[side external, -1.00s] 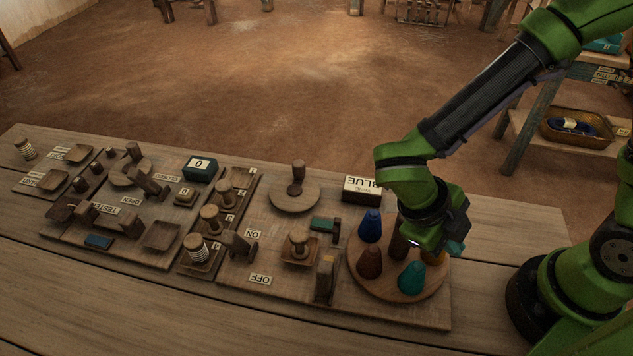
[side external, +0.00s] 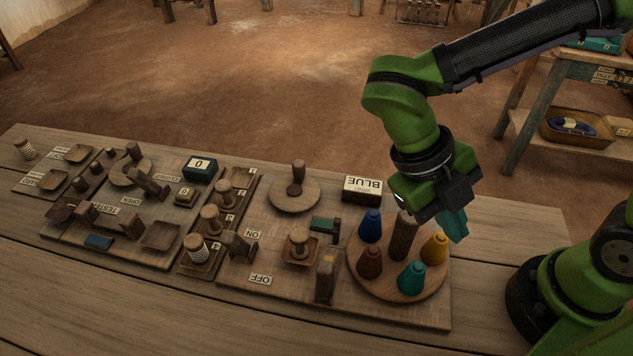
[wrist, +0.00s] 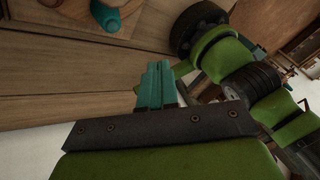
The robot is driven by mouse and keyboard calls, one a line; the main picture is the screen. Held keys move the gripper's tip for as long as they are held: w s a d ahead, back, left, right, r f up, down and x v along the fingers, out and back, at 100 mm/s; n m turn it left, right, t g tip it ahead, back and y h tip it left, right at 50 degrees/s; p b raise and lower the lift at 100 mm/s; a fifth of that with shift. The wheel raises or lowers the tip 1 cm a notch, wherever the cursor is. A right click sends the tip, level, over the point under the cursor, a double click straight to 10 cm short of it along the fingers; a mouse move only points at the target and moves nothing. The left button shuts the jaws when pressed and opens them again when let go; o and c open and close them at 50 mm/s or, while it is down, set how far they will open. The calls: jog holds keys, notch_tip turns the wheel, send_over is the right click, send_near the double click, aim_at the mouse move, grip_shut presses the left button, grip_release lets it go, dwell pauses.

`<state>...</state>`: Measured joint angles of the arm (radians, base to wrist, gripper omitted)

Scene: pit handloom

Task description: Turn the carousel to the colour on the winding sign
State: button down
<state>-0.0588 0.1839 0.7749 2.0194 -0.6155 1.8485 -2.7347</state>
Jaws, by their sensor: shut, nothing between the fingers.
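The carousel (side external: 388,290) is a round wooden disc at the right end of the board. It carries a blue cone (side external: 370,225) at the back left, a brown cone (side external: 369,261) at the front left, a teal cone (side external: 411,278) at the front and a yellow cone (side external: 434,248) at the right. A dark wooden post (side external: 404,238) stands among them. The winding sign (side external: 362,189) behind it reads BLUE, upside down in the picture. My gripper (side external: 455,228) is above the carousel's back right, apart from the cones. Its teal fingers (wrist: 158,86) are together and empty in the wrist view.
ON and OFF labels lie on the board. Bare table lies to the right of the carousel.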

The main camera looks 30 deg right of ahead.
aim_at(375, 211)
jog(key=w+d+r+m+t+y, duration=0.1)
jog(key=w+d+m+t+y, duration=0.1)
jog(key=w+d+m+y, duration=0.35)
jog(key=w+d+r+m+t+y, duration=0.1)
jog(key=w+d+m+t+y, duration=0.15)
jog(key=w+m, duration=0.65)
jog(key=shift+n+g+h, duration=0.45)
jog(key=shift+n+h, duration=0.05)
jog(key=shift+n, duration=0.45)
jog(key=x, duration=0.3)
jog(key=a+x, duration=0.1)
jog(key=x, duration=0.3)
jog(key=a+x, duration=0.1)
jog(key=x, duration=0.3)
jog(key=shift+w+a+r, duration=0.1)
jog(key=shift+w+r, duration=0.15)
jog(key=shift+w, duration=0.05)
jog(key=shift+s+a+f, duration=0.1)
jog(key=shift+s+a, duration=0.1)
jog(key=shift+a, duration=0.35)
jog(key=shift+w+a+n, duration=0.1)
jog(key=shift+a+n, duration=0.35)
jog(key=shift+n, duration=0.25)
jog(key=shift+a+n+g, duration=0.3)
jog(key=shift+a+n, duration=0.05)
jog(key=shift+n, duration=0.25)
jog(key=shift+a+n+g+h, duration=0.45)
jog(key=shift+a+n, duration=0.5)
jog(key=shift+n, duration=0.65)
